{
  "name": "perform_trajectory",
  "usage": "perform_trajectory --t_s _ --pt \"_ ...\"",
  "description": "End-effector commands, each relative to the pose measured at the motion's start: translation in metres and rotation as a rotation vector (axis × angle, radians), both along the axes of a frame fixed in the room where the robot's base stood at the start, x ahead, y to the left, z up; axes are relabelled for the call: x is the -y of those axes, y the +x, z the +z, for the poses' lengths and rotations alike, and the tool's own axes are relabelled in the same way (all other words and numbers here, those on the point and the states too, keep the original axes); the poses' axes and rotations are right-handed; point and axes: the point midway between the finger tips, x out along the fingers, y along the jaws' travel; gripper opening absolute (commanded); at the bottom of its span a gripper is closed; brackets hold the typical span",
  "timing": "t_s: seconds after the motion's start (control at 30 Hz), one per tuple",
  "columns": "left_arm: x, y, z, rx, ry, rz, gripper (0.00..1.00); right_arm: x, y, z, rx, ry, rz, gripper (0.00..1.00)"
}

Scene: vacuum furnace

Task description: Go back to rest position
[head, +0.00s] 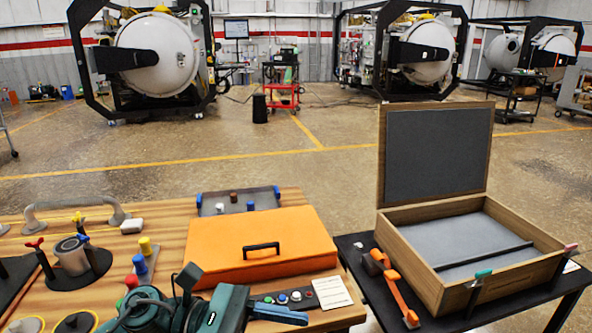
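Neither of my grippers can be made out in the head view. A wooden case (448,288) stands open on a black side table at the right. Its lid (437,153) is upright and lined in dark grey. The case has a grey floor with a dark bar (484,256) across it and looks otherwise empty. An orange box (259,238) with a black handle lies closed on the wooden table at the left. A teal and black tool-like object (222,308) is at the bottom edge, partly cut off.
The wooden table (165,222) carries a grey curved handle (74,204), a tray (240,200), buttons and small coloured parts. An orange and black tool (398,291) lies beside the case on the side table (361,258). Open floor (200,158) lies beyond, before large furnaces (160,52).

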Motion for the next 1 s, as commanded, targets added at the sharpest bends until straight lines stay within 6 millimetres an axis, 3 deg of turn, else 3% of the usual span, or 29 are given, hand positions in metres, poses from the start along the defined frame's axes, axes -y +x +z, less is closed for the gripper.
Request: perform_trajectory --t_s 0.07,0.13,0.23,0.37,0.4,0.53,0.57,0.63,0.73,0.83,1.0 --pt "0.006 0.009 0.013 -0.388 -0.198 0.123 0.5 0.001 -0.001 -0.001 -0.011 -0.002 -0.004 0.36" --pt "-0.002 0.026 0.014 -0.75 -0.37 0.222 0.5 0.002 -0.002 -0.001 -0.016 -0.004 -0.006 0.36" --pt "-0.026 0.052 -0.009 -1.282 -0.625 0.341 0.5 0.003 -0.003 0.0 -0.02 -0.006 -0.008 0.36" --pt "-0.069 0.064 -0.084 -1.975 -0.995 0.461 0.5 0.004 -0.006 0.001 -0.028 -0.008 -0.011 0.36" --pt "-0.081 0.059 -0.112 -2.167 -1.115 0.49 0.5 0.005 -0.006 0.0 -0.031 -0.009 -0.012 0.36" --pt "-0.108 0.023 -0.19 -2.638 -1.474 0.55 0.5 0.006 -0.009 -0.002 -0.044 -0.013 -0.015 0.36" --pt "-0.112 0.013 -0.205 2.658 1.513 -0.547 0.5 0.006 -0.01 -0.003 -0.047 -0.013 -0.015 0.36" --pt "-0.118 -0.009 -0.232 2.457 1.46 -0.493 0.5 0.007 -0.011 -0.005 -0.052 -0.015 -0.017 0.36" --pt "-0.123 -0.034 -0.256 2.264 1.411 -0.445 0.5 0.008 -0.011 -0.005 -0.054 -0.017 -0.019 0.36" --pt "-0.125 -0.048 -0.268 2.167 1.386 -0.422 0.5 0.009 -0.01 -0.005 -0.054 -0.018 -0.021 0.36" --pt "-0.125 -0.052 -0.271 2.141 1.379 -0.415 0.5 0.009 -0.009 -0.004 -0.05 -0.017 -0.022 0.36"
